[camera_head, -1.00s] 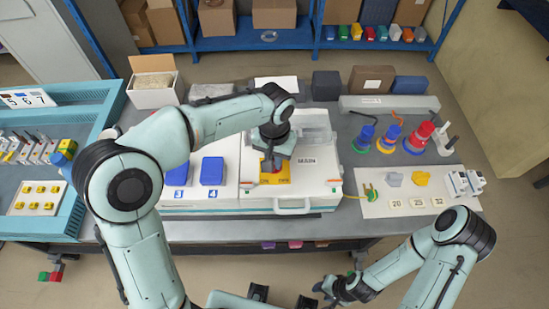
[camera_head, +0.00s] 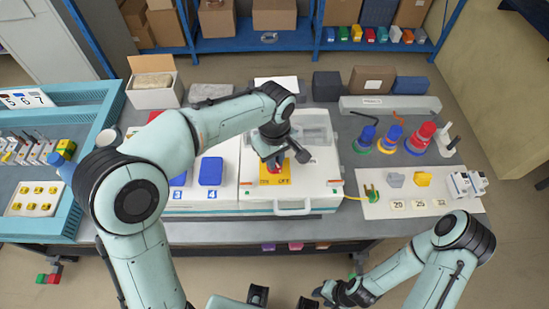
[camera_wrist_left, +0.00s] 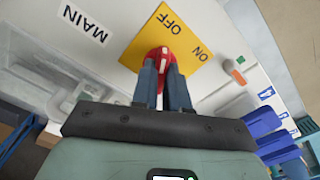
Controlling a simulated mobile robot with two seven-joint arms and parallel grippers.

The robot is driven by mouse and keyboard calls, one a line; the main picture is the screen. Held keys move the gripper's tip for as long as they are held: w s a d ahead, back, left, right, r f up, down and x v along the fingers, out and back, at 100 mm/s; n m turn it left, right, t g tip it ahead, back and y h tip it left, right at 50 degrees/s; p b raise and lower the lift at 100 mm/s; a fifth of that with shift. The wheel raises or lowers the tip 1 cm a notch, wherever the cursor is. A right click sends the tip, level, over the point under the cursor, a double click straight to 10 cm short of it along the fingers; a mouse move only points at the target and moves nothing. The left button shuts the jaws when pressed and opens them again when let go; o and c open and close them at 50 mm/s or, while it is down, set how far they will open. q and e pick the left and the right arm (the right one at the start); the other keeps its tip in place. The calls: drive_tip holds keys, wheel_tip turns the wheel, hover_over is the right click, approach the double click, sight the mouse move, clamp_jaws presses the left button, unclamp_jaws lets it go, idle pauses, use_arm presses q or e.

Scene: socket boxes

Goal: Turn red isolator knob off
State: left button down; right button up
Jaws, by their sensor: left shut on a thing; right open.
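The red knob (camera_wrist_left: 164,55) sits on a yellow plate (camera_wrist_left: 196,67) marked OFF and ON, on the white box marked MAIN. In the left wrist view my left gripper (camera_wrist_left: 164,74) is shut on the knob, one finger on each side. A white mark on the knob points roughly towards the OFF side. In the head view my left gripper (camera_head: 272,164) is over the yellow plate (camera_head: 284,181) and hides most of the knob. My right gripper (camera_head: 326,292) is low at the bottom edge, open and away from the boxes.
The white box (camera_head: 322,188) has a front handle. Blue covers (camera_head: 210,171) stand to its left. A pale board (camera_head: 405,207) with plugs and number tags lies to its right, with coloured sockets (camera_head: 390,139) behind. A blue tray (camera_head: 75,212) fills the far left.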

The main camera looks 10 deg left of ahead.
use_arm(q)
drive_tip(key=shift+n, duration=1.3)
use_arm(e)
drive_tip(key=shift+f, duration=0.1)
use_arm(q)
drive_tip(key=c, duration=1.1)
unclamp_jaws()
drive_tip(key=shift+c, duration=0.2)
use_arm(e)
drive_tip(key=shift+s, duration=0.1)
use_arm(q)
wheel_tip(320, 180, up, 14)
drive_tip(key=p, duration=0.2)
drive_tip(key=shift+f, duration=0.25)
use_arm(e)
drive_tip(key=w+r, duration=0.2)
drive_tip(key=r, duration=0.1)
use_arm(q)
drive_tip(key=shift+f, duration=0.1)
use_arm(e)
drive_tip(key=shift+s+f, duration=0.1)
